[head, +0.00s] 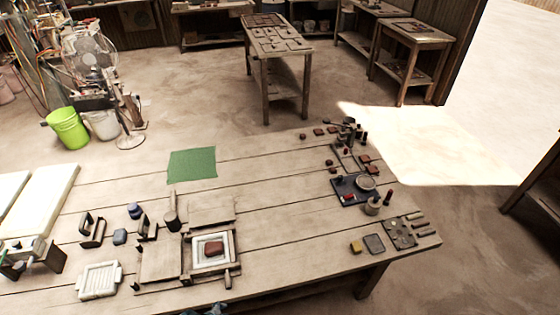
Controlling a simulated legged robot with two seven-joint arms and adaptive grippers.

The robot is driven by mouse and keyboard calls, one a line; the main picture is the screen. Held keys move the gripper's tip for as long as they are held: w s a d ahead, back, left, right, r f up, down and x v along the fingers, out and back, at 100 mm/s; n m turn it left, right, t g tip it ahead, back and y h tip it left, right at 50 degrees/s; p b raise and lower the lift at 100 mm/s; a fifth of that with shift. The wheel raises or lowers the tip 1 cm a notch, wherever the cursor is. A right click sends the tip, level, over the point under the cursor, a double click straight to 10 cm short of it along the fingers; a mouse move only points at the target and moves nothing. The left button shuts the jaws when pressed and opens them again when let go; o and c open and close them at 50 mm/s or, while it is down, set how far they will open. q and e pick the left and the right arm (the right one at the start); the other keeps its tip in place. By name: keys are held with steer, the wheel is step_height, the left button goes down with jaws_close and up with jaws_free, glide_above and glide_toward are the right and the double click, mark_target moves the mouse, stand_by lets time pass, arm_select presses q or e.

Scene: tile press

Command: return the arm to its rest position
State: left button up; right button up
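Neither of my grippers can be made out in the head view, and no arm reaches over the table. The wooden work table (290,225) fills the lower part of the view. On it is the tile press, a wooden frame (233,240) with a white mould (201,248) inside. A flat wooden board (160,258) lies just left of the frame. A small pale object at the bottom edge is cut off, and I cannot tell what it is.
A green mat (192,165) lies at the table's back. A dark blue tray (352,190) and several small tools stand at the right. The table between press and right-hand tools is clear.

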arm_select(q)
steer(key=s+a+f+n+y, duration=0.25)
steer(key=s+a+n, duration=0.35)
steer(key=s+n, duration=0.45)
step_height(320, 180, down, 22)
steer(key=w+g, duration=0.1)
steer(key=s+a+f+g, duration=0.1)
steer(key=s+f, duration=1.1)
steer(key=f, duration=0.4)
steer(key=shift+s+a+f+n, duration=0.15)
steer(key=shift+s+a+n, duration=0.05)
steer(key=shift+s+n, duration=0.15)
arm_select(e)
steer(key=shift+a, duration=0.9)
steer(key=shift+w+d, duration=0.1)
steer(key=shift+d, duration=0.55)
steer(key=shift+a, duration=0.2)
